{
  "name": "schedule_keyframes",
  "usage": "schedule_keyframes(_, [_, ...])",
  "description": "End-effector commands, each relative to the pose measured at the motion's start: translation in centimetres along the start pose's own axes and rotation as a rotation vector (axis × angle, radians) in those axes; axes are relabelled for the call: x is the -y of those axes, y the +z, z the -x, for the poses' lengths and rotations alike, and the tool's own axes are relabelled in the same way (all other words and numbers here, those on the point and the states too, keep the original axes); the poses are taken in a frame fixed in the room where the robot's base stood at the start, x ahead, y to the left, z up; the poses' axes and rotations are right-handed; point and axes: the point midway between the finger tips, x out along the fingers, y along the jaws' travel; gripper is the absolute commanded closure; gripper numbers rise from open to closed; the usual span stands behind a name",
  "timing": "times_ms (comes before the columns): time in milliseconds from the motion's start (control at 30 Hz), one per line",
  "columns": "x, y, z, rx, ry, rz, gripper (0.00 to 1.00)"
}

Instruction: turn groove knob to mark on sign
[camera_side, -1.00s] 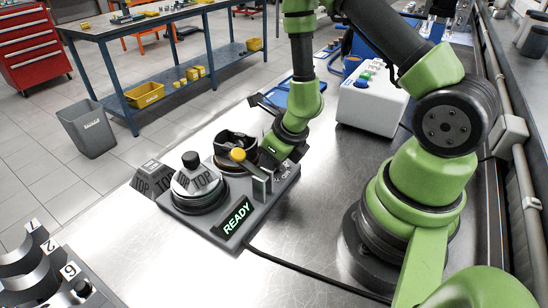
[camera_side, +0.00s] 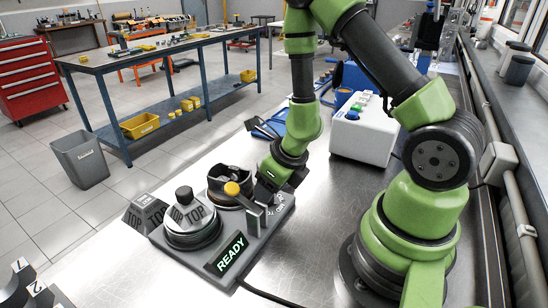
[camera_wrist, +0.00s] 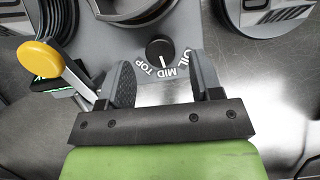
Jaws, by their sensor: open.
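The groove knob (camera_wrist: 160,49) is a small black dial with a white pointer, ringed by the words OIL, MID and TOP in the wrist view. Its pointer seems to face near MID, but it is too small to be sure.
A lever with a yellow ball (camera_wrist: 39,55) stands close left of my gripper. A white button box (camera_side: 364,130) stands behind.

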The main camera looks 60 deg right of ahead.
Motion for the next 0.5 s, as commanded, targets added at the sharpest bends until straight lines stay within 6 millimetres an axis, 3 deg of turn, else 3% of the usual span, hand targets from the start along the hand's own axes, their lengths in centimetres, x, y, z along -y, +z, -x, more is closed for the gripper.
schedule_keyframes(400, [0.1, 2.0, 6.8, 0.009, -0.004, 0.002, 0.41])
schedule_keyframes(500, [-0.1, 2.3, 7.4, 0.004, 0.007, 0.003, 0.41])
